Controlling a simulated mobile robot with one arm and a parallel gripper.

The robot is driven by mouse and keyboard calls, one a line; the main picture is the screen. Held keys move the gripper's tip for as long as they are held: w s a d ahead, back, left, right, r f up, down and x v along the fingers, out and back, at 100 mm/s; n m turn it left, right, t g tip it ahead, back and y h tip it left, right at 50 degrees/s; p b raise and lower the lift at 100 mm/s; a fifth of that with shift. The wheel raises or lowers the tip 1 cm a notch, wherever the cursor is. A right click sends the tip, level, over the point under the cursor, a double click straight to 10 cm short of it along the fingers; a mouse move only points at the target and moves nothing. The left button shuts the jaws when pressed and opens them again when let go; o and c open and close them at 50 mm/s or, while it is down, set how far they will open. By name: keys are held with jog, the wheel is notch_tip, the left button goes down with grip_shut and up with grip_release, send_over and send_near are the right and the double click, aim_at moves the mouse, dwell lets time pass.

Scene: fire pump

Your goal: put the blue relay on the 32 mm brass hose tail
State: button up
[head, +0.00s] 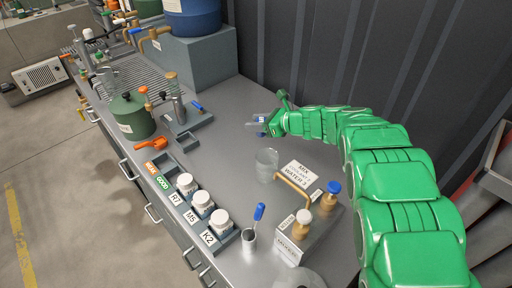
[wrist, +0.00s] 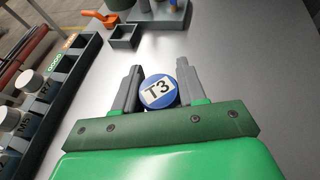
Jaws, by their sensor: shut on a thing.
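My gripper (wrist: 158,92) is shut on a round blue thing (wrist: 150,101) with a white label reading T3. I see nothing marked as a relay; the blue T3 piece is the only thing held. No fitting marked 32 mm can be read. Brass parts show on a labelled block: a bent brass pipe (head: 292,187), a brass valve with a blue knob (head: 329,198) and one with a white knob (head: 302,224).
A rack with white jars labelled R7, M5 and K2 (head: 203,204) lies along the front edge. A dark ribbed wall (head: 315,50) is behind. Bench surface around my gripper is clear.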

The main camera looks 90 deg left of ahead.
jog(key=shift+f, duration=3.95)
jog(key=shift+f, duration=0.15)
jog(key=o, duration=1.1)
jog(key=shift+c, duration=0.2)
jog(key=shift+w+r, duration=0.15)
jog(key=shift+r, duration=0.05)
jog(key=v, duration=1.1)
jog(key=shift+w+d+r, duration=0.1)
jog(key=shift+w+d, duration=0.2)
